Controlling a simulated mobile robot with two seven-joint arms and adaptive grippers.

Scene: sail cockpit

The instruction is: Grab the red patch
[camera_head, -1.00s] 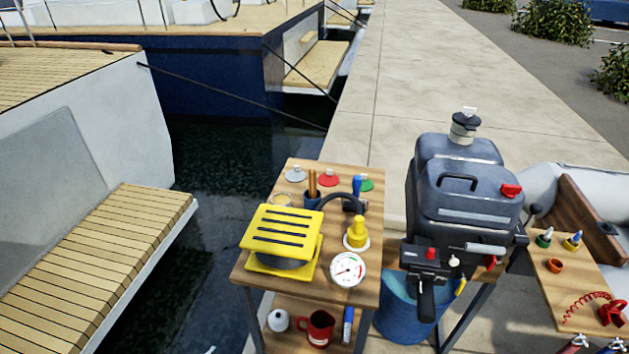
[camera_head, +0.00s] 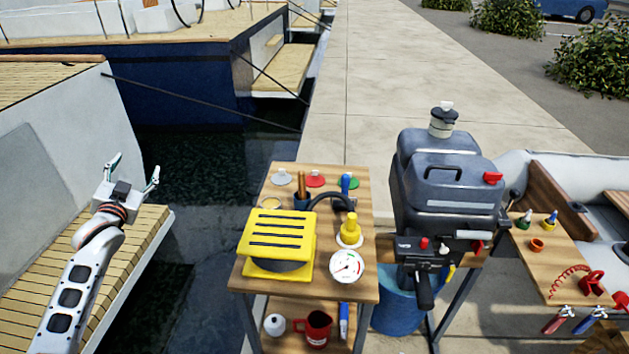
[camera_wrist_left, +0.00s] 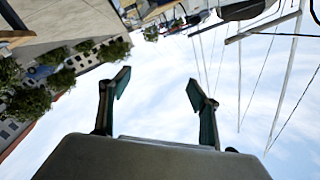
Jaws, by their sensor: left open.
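The red patch (camera_head: 315,180) lies near the far edge of the wooden table (camera_head: 270,190), between a grey patch (camera_head: 282,178) and a green patch (camera_head: 353,183). It looks like a small round disc with a pale tab on top. My left gripper (camera_head: 134,171) is open and empty, raised at the left over the boat's slatted platform, well to the left of the table. In the left wrist view its two fingers (camera_wrist_left: 158,95) stand apart against sky and buildings. My right gripper is not in view.
A grey outboard motor (camera_head: 445,175) rises at the right. Dark water lies left of the table.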

